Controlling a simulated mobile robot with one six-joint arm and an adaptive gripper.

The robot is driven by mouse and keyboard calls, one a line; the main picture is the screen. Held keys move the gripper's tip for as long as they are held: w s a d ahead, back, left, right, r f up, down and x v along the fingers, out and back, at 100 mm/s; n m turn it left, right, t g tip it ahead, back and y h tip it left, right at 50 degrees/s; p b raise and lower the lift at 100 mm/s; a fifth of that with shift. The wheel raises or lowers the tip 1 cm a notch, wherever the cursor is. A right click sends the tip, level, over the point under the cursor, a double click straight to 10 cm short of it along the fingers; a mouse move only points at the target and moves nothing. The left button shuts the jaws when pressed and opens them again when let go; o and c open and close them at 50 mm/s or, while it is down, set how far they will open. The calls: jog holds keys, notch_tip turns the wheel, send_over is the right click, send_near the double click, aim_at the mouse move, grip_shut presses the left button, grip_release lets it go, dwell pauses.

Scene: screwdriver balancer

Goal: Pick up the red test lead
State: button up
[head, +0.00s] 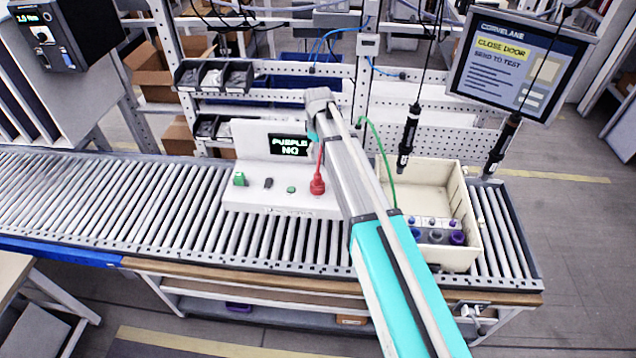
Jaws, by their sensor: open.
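The red test lead (318,185) has a red plug standing on the right part of the white test unit's base. Its red cable rises from the plug and passes out of sight at my arm. No contact with the lead is visible.
A cream tote (465,215) with several purple and blue-topped items stands right of my arm. Two dark screwdrivers (408,140) hang on cables near it. A green cable (385,165) curves beside my arm. The left rollers are clear.

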aim_at(318, 174)
notch_tip(318, 174, down, 9)
jog(key=b, duration=0.8)
jog(key=shift+r+b, duration=0.2)
jog(key=shift+b, duration=0.15)
jog(key=shift+f, duration=0.15)
dwell(0.4)
notch_tip(318, 174, down, 5)
jog(key=b, duration=0.5)
jog(key=shift+a, duration=0.1)
dwell(0.5)
grip_shut()
dwell(0.3)
jog(key=shift+r, duration=0.25)
